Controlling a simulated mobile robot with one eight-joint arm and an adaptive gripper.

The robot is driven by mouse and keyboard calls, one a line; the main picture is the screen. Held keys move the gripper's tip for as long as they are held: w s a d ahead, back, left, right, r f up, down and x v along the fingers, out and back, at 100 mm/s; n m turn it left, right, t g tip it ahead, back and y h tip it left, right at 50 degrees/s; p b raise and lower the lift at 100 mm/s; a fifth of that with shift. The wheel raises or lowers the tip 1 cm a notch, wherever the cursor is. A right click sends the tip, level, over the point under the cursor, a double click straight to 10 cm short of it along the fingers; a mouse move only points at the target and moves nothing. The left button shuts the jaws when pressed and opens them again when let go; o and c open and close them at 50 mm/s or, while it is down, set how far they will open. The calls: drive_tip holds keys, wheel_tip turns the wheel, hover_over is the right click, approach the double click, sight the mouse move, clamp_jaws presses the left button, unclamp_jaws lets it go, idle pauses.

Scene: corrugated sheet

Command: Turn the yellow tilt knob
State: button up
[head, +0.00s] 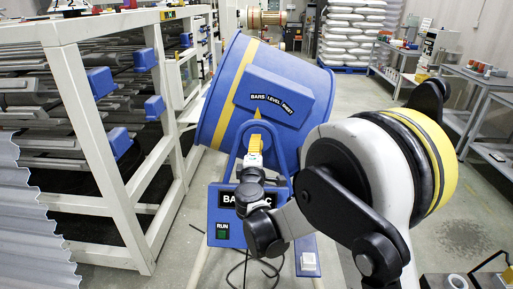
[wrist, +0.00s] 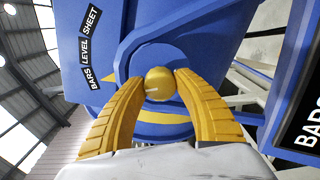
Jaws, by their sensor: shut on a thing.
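The yellow tilt knob (wrist: 158,84) is a round ball on a blue round hub of the big blue drum (head: 222,95). My gripper (wrist: 160,79) has its two yellow fingers closed on the knob from both sides. In the head view my gripper (head: 255,149) is at the drum's front pivot, and the knob cannot be picked out there. A yellow pointer (head: 257,114) stands above the pivot, below the label strip (head: 278,104) reading BARS, LEVEL, SHEET. The drum is tilted, its yellow band (head: 232,93) slanting.
A blue control box (head: 222,216) with a green RUN button sits below the drum on a stand. A white-framed rack (head: 133,206) with blue-ended bars and corrugated sheet (head: 30,225) are at left. Grey benches (head: 480,105) line the right. Cables hang under the box.

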drive_tip(key=shift+m, duration=0.3)
drive_tip(key=o, duration=1.2)
drive_tip(key=shift+s, duration=0.1)
drive_tip(key=s, duration=1.1)
drive_tip(key=shift+s+a, duration=0.2)
drive_tip(key=shift+s, duration=0.2)
